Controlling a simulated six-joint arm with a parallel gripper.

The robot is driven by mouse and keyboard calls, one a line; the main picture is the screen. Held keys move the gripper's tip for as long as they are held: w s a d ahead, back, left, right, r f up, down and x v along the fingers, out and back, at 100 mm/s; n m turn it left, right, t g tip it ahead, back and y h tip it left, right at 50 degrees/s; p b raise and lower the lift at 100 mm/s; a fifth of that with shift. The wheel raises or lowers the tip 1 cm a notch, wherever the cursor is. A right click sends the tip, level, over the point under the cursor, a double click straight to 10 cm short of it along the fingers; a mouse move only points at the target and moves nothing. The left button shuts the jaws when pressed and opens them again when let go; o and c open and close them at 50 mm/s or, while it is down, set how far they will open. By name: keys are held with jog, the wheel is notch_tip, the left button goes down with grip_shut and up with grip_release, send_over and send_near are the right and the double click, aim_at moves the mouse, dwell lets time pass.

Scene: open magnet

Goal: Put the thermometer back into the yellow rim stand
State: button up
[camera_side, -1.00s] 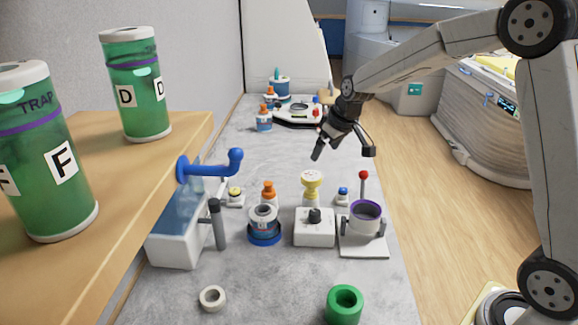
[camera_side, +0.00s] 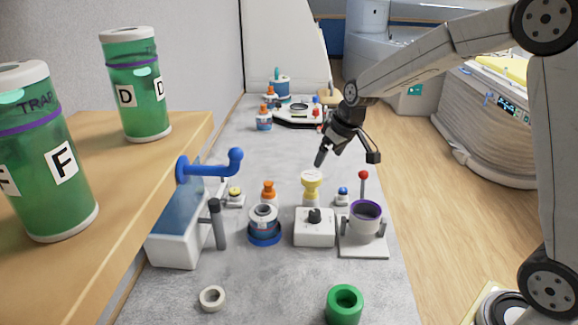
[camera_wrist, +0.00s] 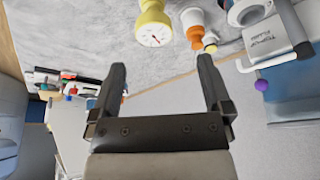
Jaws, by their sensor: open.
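A yellow piece with a round white dial face (camera_side: 311,182), which looks like the thermometer, stands upright mid-bench. In the wrist view its dial face with a red mark (camera_wrist: 152,34) shows at the top, beyond my fingertips. My gripper (camera_side: 346,157) is open and empty, above and behind the dial piece, apart from it. Its two spread fingers also show in the wrist view (camera_wrist: 161,68). I cannot pick out the yellow rim stand for certain; a small white base with a yellow top (camera_side: 235,196) stands further left.
An orange-topped bottle (camera_side: 268,191), a white knob box (camera_side: 314,230) and a purple-rimmed cup on a plate (camera_side: 366,215) stand close around. A trough with a blue pipe (camera_side: 208,167) is at left. A green ring (camera_side: 344,304) lies in front.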

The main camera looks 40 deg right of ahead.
jog(key=s+a+f, duration=0.3)
jog(key=s+f, duration=0.1)
jog(key=s, duration=0.6)
jog(key=s+a+f+g, duration=0.1)
jog(key=s+a+f, duration=0.2)
jog(key=s, duration=0.6)
jog(key=shift+s+a+f+m+g, duration=0.3)
jog(key=shift+s+a+f+m, duration=0.1)
jog(key=shift+a, duration=0.1)
